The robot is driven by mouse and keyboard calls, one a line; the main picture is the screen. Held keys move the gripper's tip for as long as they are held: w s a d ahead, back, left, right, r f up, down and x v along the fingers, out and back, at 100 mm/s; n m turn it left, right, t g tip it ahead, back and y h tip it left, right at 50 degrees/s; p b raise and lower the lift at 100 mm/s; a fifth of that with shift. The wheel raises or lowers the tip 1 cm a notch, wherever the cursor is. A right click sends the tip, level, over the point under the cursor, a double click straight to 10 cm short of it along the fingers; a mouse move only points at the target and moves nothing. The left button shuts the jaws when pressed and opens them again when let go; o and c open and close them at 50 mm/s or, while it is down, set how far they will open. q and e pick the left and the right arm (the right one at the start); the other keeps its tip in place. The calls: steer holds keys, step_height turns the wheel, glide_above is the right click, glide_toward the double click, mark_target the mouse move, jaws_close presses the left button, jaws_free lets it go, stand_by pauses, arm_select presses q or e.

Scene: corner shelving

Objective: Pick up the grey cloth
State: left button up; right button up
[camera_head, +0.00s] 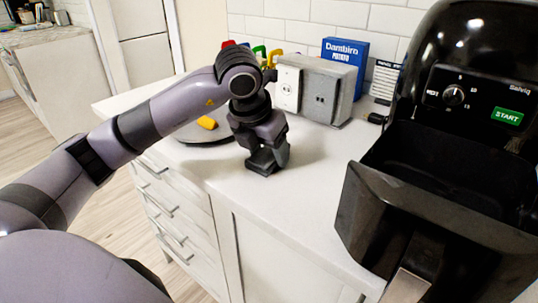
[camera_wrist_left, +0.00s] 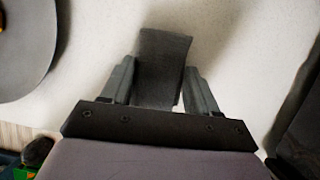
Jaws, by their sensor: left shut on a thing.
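The grey cloth (camera_wrist_left: 163,58) shows in the left wrist view as a dark grey, roughly rectangular piece between my left gripper's two fingers (camera_wrist_left: 160,88), reaching out past their tips. My left gripper (camera_head: 267,160) is shut on it, low over the white counter in the head view. In that view the cloth is hard to tell apart from the dark fingers. I cannot tell whether the cloth touches the counter. My right gripper is in neither view.
A black air fryer (camera_head: 455,85) with its drawer (camera_head: 420,225) pulled out stands at the right. A grey toaster-like box (camera_head: 330,92) and a blue Dambiro box (camera_head: 345,50) stand at the back. A round grey plate (camera_wrist_left: 28,50) lies left of the gripper. The counter front (camera_head: 250,195) is clear.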

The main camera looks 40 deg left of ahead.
mark_target(267, 150)
arm_select(q)
steer(key=shift+r, duration=0.1)
step_height(267, 150, up, 20)
steer(key=p, duration=0.3)
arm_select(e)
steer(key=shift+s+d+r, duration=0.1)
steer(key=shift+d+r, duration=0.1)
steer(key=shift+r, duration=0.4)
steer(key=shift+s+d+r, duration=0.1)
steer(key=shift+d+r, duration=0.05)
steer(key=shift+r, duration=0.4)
arm_select(q)
steer(key=o, duration=0.4)
steer(key=c, duration=0.3)
